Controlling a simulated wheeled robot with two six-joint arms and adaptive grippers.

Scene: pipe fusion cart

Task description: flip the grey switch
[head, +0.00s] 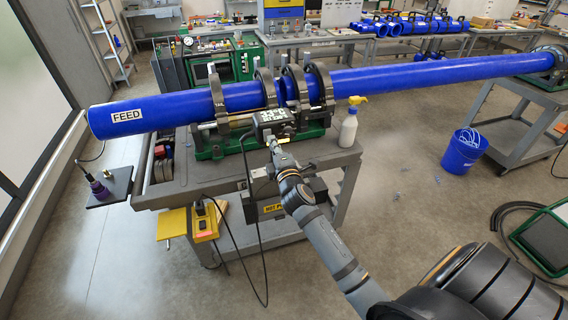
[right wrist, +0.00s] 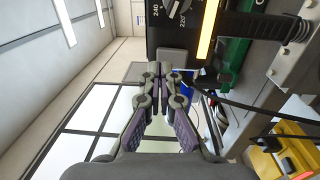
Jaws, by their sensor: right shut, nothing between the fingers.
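A black control box (head: 273,119) with white markings sits at the front of the green-based pipe clamp machine on the cart. My right gripper (head: 271,144) is just below and in front of this box. In the right wrist view my right gripper (right wrist: 164,76) is shut and empty, its fingertips together below the dark panel (right wrist: 168,40). A dial (right wrist: 177,8) with numbers such as 240 and 220 shows at the top of that panel. My left gripper is not in view.
A long blue pipe (head: 160,109) marked FEED runs through the clamps above the cart (head: 185,185). A spray bottle (head: 348,128) stands on the cart's right. A yellow box (head: 204,222) hangs at its front, with a black cable (head: 262,262) looping down. A blue bucket (head: 464,152) stands right.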

